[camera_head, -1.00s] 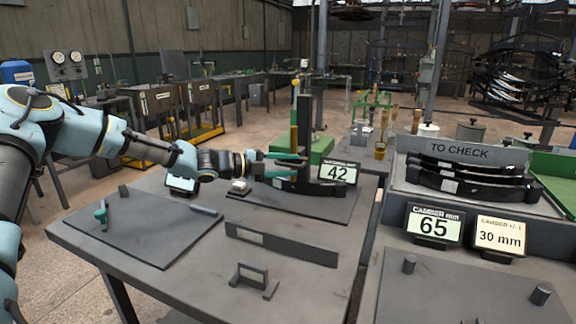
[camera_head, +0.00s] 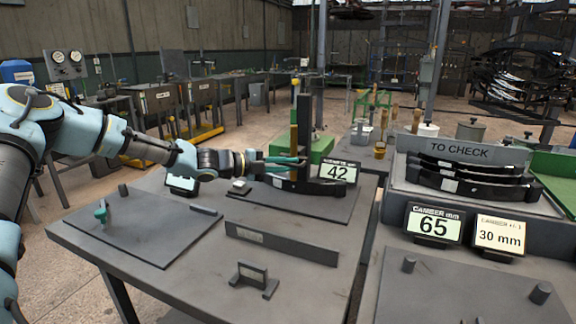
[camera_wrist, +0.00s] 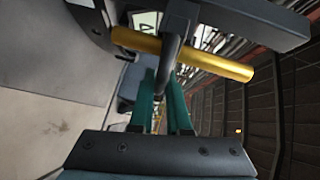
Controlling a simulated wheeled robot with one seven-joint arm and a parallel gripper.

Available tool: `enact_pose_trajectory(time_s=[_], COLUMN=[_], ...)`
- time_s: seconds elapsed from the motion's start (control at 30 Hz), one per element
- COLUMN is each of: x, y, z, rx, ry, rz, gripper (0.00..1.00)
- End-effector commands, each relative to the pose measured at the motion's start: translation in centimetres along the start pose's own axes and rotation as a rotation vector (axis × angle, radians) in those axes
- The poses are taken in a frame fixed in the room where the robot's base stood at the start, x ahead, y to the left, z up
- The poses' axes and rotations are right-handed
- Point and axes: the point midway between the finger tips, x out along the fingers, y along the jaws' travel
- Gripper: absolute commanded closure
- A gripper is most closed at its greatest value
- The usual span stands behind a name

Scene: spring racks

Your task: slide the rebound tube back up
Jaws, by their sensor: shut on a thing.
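The upright yellow tube (camera_head: 293,137), which I take for the rebound tube, stands beside a dark post (camera_head: 304,125) on the far part of the table. In the wrist view the yellow tube (camera_wrist: 212,64) lies across the picture beyond my fingertips. A dark round rod (camera_wrist: 171,52) crosses in front of it. My gripper (camera_head: 303,161) has its teal fingers close together at the post's lower part. In the wrist view the fingers of my gripper (camera_wrist: 162,88) are shut on the near end of the dark rod. How rod and tube join is hidden.
A display reading 42 (camera_head: 338,172) stands right of the post. A dark curved leaf (camera_head: 318,187) lies at the post's foot. A low plate (camera_head: 283,243) and a small stand (camera_head: 253,279) are nearer. A rack of leaves (camera_head: 472,188) is at right.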

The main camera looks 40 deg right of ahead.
Motion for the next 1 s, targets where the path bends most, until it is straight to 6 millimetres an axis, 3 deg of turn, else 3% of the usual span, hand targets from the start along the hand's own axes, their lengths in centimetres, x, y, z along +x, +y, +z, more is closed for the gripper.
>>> enact_pose_trajectory(time_s=[0.77,1.0], x=[-0.1,-0.3], y=[0.0,-1.9], z=[0.0,-0.3], rx=[0.0,0.001], ry=[-0.001,0.0], rz=[0.001,0.0], gripper=[1.0,1.0])
